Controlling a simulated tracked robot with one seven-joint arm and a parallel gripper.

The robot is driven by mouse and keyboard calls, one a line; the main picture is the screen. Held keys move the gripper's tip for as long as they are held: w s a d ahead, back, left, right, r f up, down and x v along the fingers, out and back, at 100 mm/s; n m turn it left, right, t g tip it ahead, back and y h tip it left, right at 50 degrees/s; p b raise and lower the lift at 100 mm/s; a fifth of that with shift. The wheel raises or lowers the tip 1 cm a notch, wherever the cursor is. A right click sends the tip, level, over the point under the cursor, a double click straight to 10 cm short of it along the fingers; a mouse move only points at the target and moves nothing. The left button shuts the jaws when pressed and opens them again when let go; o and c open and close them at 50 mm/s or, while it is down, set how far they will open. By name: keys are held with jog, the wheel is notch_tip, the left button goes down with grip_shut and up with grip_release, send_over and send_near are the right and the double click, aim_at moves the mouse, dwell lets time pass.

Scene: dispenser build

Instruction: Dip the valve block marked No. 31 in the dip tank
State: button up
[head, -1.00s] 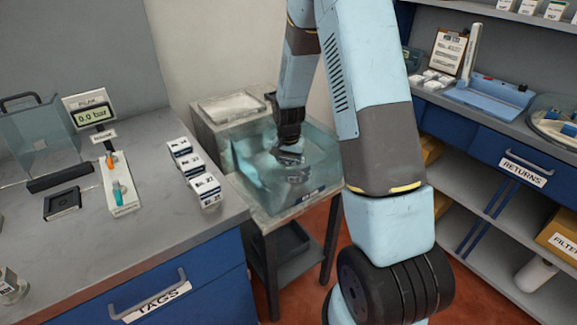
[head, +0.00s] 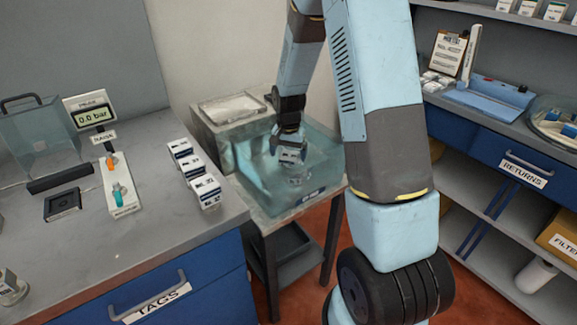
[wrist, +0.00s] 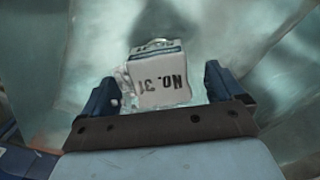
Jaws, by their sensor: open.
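The valve block (wrist: 160,88) is pale with a dark "No. 31" that reads upside down in the wrist view. It lies between the two dark blue fingers of my gripper (wrist: 159,84), which are open, with a gap on the right side. In the head view my gripper (head: 290,150) is inside the glassy dip tank (head: 322,188). A pale shape shows at the fingers and another below it. I cannot tell which is the block itself or how deep it sits.
Several white labelled boxes (head: 193,174) stand on the grey bench left of the tank. A gauge (head: 91,115) reads 0.0 bar, beside a panel with orange and teal knobs (head: 120,190). A returns drawer (head: 522,172) and shelves are at right.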

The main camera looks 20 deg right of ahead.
jog(key=s+r+n+t, duration=0.1)
jog(key=s+r, duration=0.2)
jog(key=r, duration=0.7)
jog(key=s+r+n+t, duration=0.1)
jog(key=s+r, duration=0.2)
jog(key=r, duration=0.6)
jog(key=s+r+n+t, duration=0.1)
jog(key=s+r+n, duration=0.1)
jog(key=s+r, duration=0.4)
jog(key=s+r+n+t, duration=0.2)
jog(key=s+r, duration=0.4)
jog(key=s, duration=1)
jog(key=shift+s+n+t, duration=0.3)
jog(key=shift+s+n, duration=0.1)
dwell(3.5)
